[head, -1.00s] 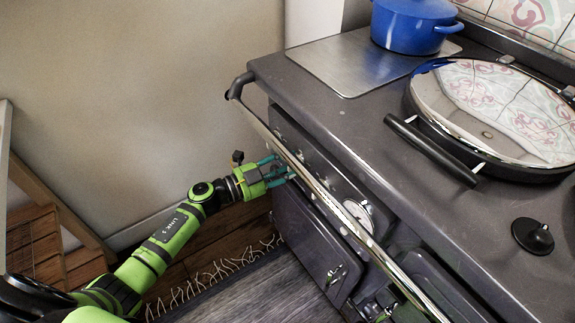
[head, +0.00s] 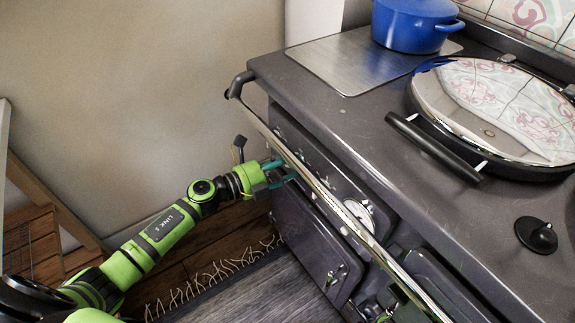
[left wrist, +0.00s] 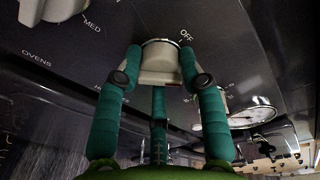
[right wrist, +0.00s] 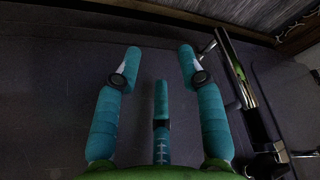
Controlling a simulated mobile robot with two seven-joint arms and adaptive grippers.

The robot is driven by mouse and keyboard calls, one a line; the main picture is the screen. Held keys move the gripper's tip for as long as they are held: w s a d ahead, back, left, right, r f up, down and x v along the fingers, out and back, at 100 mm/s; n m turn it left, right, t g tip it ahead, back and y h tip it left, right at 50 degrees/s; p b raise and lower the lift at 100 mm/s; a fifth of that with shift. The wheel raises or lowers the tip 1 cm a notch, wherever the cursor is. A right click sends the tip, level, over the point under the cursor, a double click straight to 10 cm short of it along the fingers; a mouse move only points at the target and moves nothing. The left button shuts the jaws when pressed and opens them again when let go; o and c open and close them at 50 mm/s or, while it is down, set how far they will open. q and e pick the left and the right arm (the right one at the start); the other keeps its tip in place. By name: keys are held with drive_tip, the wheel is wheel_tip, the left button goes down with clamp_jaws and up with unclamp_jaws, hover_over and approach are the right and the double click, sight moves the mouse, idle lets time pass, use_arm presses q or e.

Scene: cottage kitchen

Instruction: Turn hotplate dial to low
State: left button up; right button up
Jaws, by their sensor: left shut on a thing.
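In the left wrist view, a pale round dial (left wrist: 160,64) on the dark stove front lies between the fingertips of my left gripper (left wrist: 161,70). The gripper is shut on the dial's sides. The word OFF is printed just above right of it; other marks around it are hidden or too small to read. In the head view, my left gripper (head: 282,171) reaches the stove front from the left, below the chrome rail (head: 322,192); the dial is hidden there. My right gripper (right wrist: 160,68) is open and empty, facing a dark panel.
A second dial (left wrist: 52,6), near MED and OVENS, sits at upper left in the left wrist view. A round gauge (head: 360,213) is right of my left gripper. A blue pot (head: 415,25) and a chrome hotplate lid (head: 495,110) are on top of the stove (head: 360,125).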

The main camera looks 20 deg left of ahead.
use_arm(q)
drive_tip(key=shift+d+m, duration=0.15)
drive_tip(key=shift+m, duration=0.65)
use_arm(e)
drive_tip(key=shift+w, duration=0.45)
use_arm(q)
drive_tip(key=shift+m, duration=0.3)
use_arm(e)
drive_tip(key=shift+w, duration=0.2)
use_arm(q)
drive_tip(key=shift+s, duration=0.1)
drive_tip(key=o, duration=1.1)
drive_tip(key=shift+o, duration=0.2)
use_arm(e)
drive_tip(key=shift+d, duration=0.1)
drive_tip(key=shift+s, duration=0.1)
use_arm(q)
drive_tip(key=v, duration=1.2)
